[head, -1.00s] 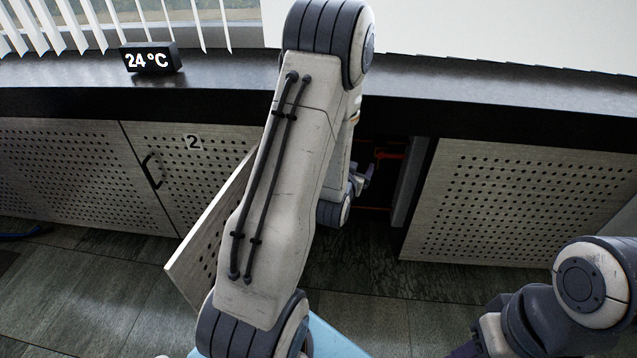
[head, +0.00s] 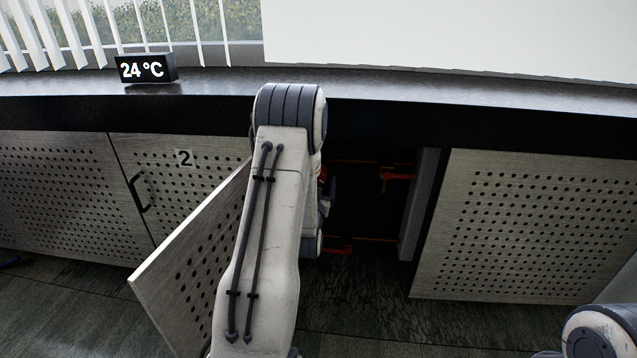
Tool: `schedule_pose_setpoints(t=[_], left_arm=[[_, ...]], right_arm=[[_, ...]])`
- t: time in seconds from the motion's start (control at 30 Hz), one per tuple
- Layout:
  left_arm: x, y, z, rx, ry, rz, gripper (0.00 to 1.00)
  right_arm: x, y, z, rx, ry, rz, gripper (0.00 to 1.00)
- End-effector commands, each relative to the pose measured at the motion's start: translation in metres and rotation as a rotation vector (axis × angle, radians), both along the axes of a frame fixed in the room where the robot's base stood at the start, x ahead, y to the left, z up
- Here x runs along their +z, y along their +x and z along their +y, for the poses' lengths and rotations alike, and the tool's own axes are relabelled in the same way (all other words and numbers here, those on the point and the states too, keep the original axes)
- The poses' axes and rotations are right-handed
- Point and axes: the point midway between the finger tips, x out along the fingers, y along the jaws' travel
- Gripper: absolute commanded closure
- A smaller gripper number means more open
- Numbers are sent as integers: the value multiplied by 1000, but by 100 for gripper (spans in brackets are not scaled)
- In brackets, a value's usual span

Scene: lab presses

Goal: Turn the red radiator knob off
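A small red part (head: 324,172), which may be the radiator knob, shows just past my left forearm inside the open cabinet. Most of it is hidden by the arm. My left gripper (head: 330,192) is inside the opening beside this red part, mostly hidden behind my own arm. I cannot tell whether its fingers are open or shut, or whether they touch the red part. Red pipe fittings (head: 397,175) show deeper in the dark cabinet at the right. My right gripper is out of view; only a piece of the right arm shows at the lower right corner.
The perforated cabinet door (head: 185,265) stands open to the left of my arm. Closed perforated panels stand at the left (head: 60,190) and right (head: 530,225). A dark countertop (head: 430,105) runs above, with a 24 °C display (head: 145,69). The cabinet's right side post (head: 418,205) borders the opening.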

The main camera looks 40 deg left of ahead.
Motion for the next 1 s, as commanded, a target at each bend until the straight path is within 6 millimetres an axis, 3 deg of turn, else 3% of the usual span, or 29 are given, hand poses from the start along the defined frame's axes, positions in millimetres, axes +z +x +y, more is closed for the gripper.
schedule_pose_setpoints(t=[0.2,0.47,0.5,0.7,0.73,1.0], left_arm=[[-1,16,10,0,0,0,12],[0,17,11,0,-1,1,12],[0,17,11,0,-1,1,15],[0,17,10,0,-1,1,92],[0,17,10,0,-1,1,97],[0,17,10,-1,-26,-15,97]], right_arm=[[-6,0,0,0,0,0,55],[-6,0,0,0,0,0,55],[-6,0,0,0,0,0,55],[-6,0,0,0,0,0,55],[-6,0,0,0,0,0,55],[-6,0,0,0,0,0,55]])
